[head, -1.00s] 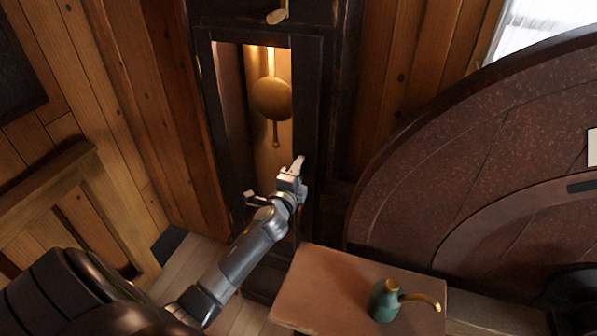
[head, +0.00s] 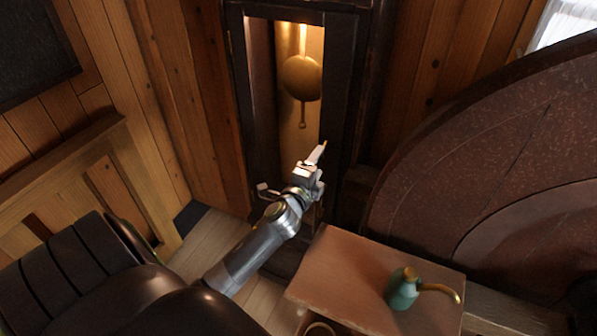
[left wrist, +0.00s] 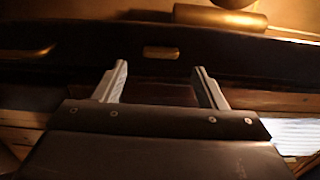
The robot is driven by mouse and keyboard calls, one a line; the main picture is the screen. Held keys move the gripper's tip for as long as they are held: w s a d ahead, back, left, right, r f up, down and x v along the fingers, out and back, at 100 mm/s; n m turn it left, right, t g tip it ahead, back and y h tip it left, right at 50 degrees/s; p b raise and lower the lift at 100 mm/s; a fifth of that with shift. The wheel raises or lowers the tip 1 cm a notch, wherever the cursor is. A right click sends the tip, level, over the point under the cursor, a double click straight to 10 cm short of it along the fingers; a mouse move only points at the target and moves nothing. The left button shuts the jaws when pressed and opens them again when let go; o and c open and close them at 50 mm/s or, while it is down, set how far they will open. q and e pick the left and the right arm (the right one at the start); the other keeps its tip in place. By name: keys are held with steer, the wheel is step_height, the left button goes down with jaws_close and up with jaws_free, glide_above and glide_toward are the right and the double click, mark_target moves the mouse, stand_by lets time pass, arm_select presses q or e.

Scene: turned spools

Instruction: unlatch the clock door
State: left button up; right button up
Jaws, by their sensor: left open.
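The clock case (head: 342,70) is tall and dark-framed, with a long narrow front opening. A brass pendulum (head: 301,77) hangs in its lit inside. My left gripper (head: 318,158) is in front of the frame's right upright, below the pendulum. In the left wrist view its two fingers (left wrist: 162,88) are spread, with nothing held between them. A small brass piece (left wrist: 161,53) on the dark wood shows ahead of the gap between the fingertips, apart from them; I cannot tell whether it is the latch. My right gripper is not in view.
A small wooden table (head: 345,275) stands in front, at the right of my left arm, with a green oil can (head: 402,289) on it. A large dark red round wheel or casing (head: 500,160) fills the right side. A wooden bench or panel (head: 110,165) stands at the left.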

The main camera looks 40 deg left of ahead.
arm_select(q)
steer(key=b+v, duration=0.1)
steer(key=v, duration=1.1)
steer(key=shift+b, duration=0.4)
steer(key=shift+d, duration=0.1)
